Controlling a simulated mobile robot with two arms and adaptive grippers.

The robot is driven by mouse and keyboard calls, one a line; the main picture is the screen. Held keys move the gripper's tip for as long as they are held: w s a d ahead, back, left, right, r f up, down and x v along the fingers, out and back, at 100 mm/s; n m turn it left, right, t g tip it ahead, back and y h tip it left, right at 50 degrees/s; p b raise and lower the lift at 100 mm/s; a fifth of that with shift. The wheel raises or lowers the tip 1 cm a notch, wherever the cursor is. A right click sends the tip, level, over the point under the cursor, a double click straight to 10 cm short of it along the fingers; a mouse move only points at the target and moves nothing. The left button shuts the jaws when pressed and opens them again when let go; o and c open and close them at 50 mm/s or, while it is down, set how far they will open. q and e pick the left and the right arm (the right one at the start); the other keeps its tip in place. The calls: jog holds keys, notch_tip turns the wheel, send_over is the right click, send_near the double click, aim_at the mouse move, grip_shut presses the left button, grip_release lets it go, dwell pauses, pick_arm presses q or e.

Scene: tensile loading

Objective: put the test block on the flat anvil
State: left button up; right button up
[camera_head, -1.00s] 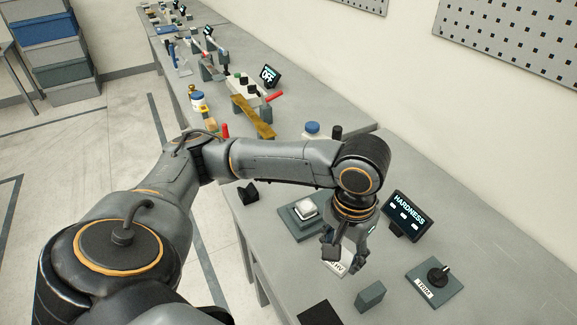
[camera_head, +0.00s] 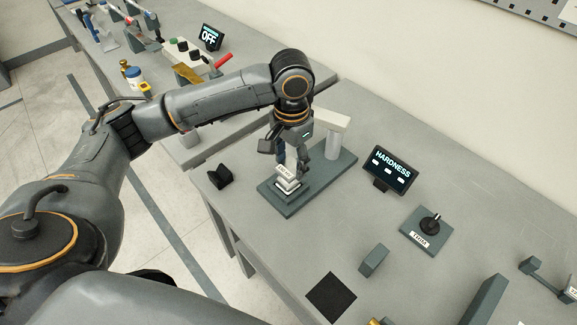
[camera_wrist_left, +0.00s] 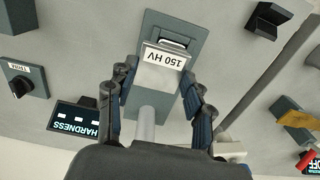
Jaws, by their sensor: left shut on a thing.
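The test block (camera_head: 286,172) is a small pale metal block with a white label. In the left wrist view the block (camera_wrist_left: 163,70) reads "150 HV" upside down. My left gripper (camera_head: 291,162) points down and is shut on it, with a finger on either side in the wrist view. The flat anvil (camera_head: 284,193) is a pale square piece on the hardness tester's dark base plate (camera_head: 298,206). The block is over the anvil and overlaps it in view. I cannot tell whether they touch. The wrist view shows only the anvil's edge (camera_wrist_left: 175,42) past the block. My right gripper is not in view.
The tester's column and pale arm (camera_head: 332,120) stand close behind my gripper. A black V-shaped block (camera_head: 220,177) lies left of the base. The HARDNESS display (camera_head: 391,168), a knob box (camera_head: 428,228), a grey block (camera_head: 374,260) and a black mat (camera_head: 331,297) are to the right.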

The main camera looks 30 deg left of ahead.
aim_at(289, 162)
pick_arm(q)
jog(key=shift+w+a+f, duration=0.45)
jog(key=shift+w+f, duration=0.2)
jog(key=shift+f, duration=0.2)
jog(key=shift+w+a+f, duration=0.1)
jog(key=shift+w+f, duration=0.05)
jog(key=shift+f, duration=0.05)
jog(key=f, duration=0.1)
jog(key=f+p, duration=0.1)
jog(key=f, duration=0.1)
jog(key=shift+w+a, duration=0.25)
jog(key=shift+f, duration=0.45)
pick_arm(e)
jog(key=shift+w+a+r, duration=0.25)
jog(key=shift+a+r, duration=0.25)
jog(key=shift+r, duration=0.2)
pick_arm(q)
jog(key=shift+d, duration=0.1)
jog(key=o, duration=1.3)
jog(key=shift+f, duration=0.15)
